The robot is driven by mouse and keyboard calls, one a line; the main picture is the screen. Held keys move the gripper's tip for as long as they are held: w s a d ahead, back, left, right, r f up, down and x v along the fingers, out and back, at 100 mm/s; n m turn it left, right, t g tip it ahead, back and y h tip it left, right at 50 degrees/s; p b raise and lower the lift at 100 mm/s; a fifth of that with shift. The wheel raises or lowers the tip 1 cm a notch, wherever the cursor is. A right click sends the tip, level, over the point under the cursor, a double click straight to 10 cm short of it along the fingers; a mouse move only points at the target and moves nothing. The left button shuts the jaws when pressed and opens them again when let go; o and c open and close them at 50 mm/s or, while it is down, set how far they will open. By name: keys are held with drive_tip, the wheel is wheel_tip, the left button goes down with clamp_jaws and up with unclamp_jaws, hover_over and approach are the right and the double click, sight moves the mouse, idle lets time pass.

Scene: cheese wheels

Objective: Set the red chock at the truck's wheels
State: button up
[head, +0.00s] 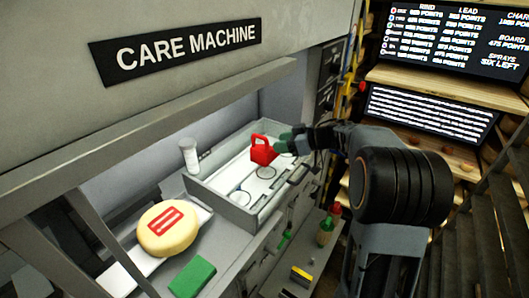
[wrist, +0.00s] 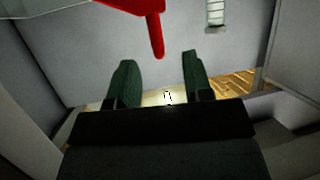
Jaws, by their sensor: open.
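A red piece with a loop handle (head: 263,153), possibly the chock, is at the grey tray with round marks (head: 233,213); I cannot tell if it rests there or what its full shape is. In the wrist view a red part (wrist: 155,30) comes in from the top edge, its narrow end above the gap between my fingers. My gripper (head: 284,146) is at the right side of the red piece in the head view. It is open, with two green fingers apart (wrist: 158,78) and nothing seen between them. No truck or wheels are recognizable.
A white cylinder (head: 189,155) stands at the tray's left. A yellow cheese wheel with a red mark (head: 167,229) and a green block (head: 192,277) lie on the counter. The machine's overhang (head: 150,120) is above. Bottles (head: 326,232) stand on a lower shelf.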

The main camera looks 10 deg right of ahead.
sight(267, 141)
drive_tip(key=shift+w+p+x, duration=0.2)
drive_tip(key=shift+p+x, duration=0.25)
drive_tip(key=shift+x, duration=2.6)
drive_tip(key=shift+d+r, duration=0.1)
clamp_jaws()
